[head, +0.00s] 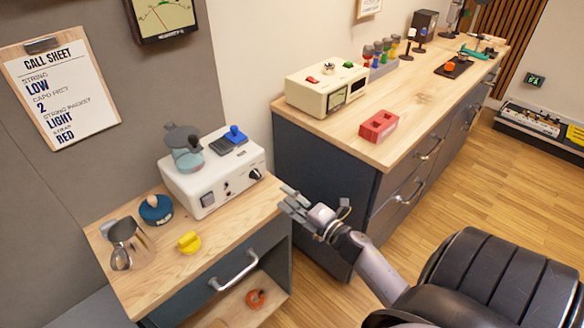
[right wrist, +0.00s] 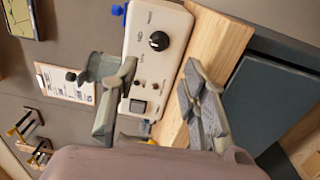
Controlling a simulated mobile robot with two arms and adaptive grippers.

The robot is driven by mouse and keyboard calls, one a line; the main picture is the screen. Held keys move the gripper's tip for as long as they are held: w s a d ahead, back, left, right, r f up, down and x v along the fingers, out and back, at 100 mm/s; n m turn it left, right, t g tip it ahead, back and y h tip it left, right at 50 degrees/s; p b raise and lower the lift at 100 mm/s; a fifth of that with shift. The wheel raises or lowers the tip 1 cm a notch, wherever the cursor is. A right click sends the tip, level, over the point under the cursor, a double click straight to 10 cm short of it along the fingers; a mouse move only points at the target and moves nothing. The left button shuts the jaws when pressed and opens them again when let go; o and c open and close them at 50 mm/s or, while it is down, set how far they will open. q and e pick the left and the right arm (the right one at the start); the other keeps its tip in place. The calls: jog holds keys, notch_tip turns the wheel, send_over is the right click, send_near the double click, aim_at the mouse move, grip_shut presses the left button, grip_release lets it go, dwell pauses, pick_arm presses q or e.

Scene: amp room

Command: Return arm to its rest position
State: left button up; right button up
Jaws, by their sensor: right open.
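My right arm (head: 375,272) comes in from the lower right. My right gripper (head: 288,201) is open and empty, just off the right edge of the small wooden-topped cabinet (head: 242,222), near the front of the white amp box (head: 212,194). In the right wrist view the open fingers of the gripper (right wrist: 160,80) stand apart, with the white box (right wrist: 163,22) and its black knob (right wrist: 158,41) beyond them. Nothing is between the fingers. My left gripper is not in view.
The small cabinet holds a metal pitcher (head: 128,245), a blue round item (head: 155,209) and a yellow piece (head: 189,242). A teal-grey vessel (head: 186,153) stands on the white box. The long counter (head: 405,110) behind bears a red block (head: 379,126) and a cream box (head: 325,88).

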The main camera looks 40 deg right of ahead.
jog(key=shift+s, duration=0.65)
jog(key=shift+f, duration=0.1)
jog(key=s+a+f+m+g+h, duration=0.1)
jog(key=s+a+f+m+g, duration=0.2)
jog(key=f, duration=0.7)
jog(key=s+a+f+m+g+h, duration=0.15)
jog(key=s+f+m, duration=0.35)
jog(key=f, duration=0.6)
jog(key=s+a+f+m+g, duration=0.1)
jog(key=s+f+m+g, duration=0.3)
jog(key=f, duration=0.6)
jog(key=s+a+f+m+g, duration=0.1)
jog(key=s+a+f+g, duration=0.2)
jog(key=s, duration=0.6)
jog(key=s+a+f+m+g, duration=0.2)
jog(key=s+a+f, duration=0.1)
jog(key=s+f, duration=0.4)
jog(key=s+a+f+m+g, duration=0.1)
jog(key=s+a+f+g, duration=0.2)
jog(key=s, duration=1)
notch_tip(320, 180, down, 2)
jog(key=shift+a+f+m+g+y, duration=0.15)
jog(key=shift+a+m+g+y, duration=0.2)
jog(key=shift+a+y, duration=0.15)
